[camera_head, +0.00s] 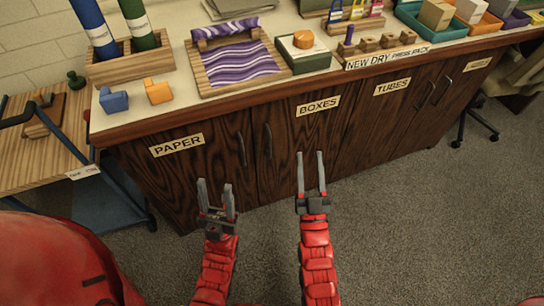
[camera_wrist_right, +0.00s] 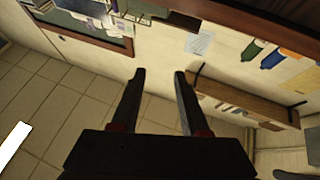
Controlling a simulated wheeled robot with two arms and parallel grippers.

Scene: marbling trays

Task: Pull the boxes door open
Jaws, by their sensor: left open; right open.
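The boxes door (camera_head: 292,155) is a dark wood panel in the cabinet front, shut, with a "BOXES" label (camera_head: 318,105) at its top. Its dark upright handle (camera_head: 268,140) is near its left edge. My right gripper (camera_head: 310,155) is open and empty, in front of the boxes door and right of the handle, apart from it. It also shows open in the right wrist view (camera_wrist_right: 159,73), where I cannot make out the door. My left gripper (camera_head: 214,186) is open and empty, lower left, in front of the paper door (camera_head: 190,175).
The paper door's handle (camera_head: 241,145) is close left of the boxes handle. The tubes door (camera_head: 365,125) is to the right. The countertop (camera_head: 180,105) overhangs the doors and holds trays and blocks. A blue-framed cart (camera_head: 45,165) stands left. The grey floor (camera_head: 400,230) in front is clear.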

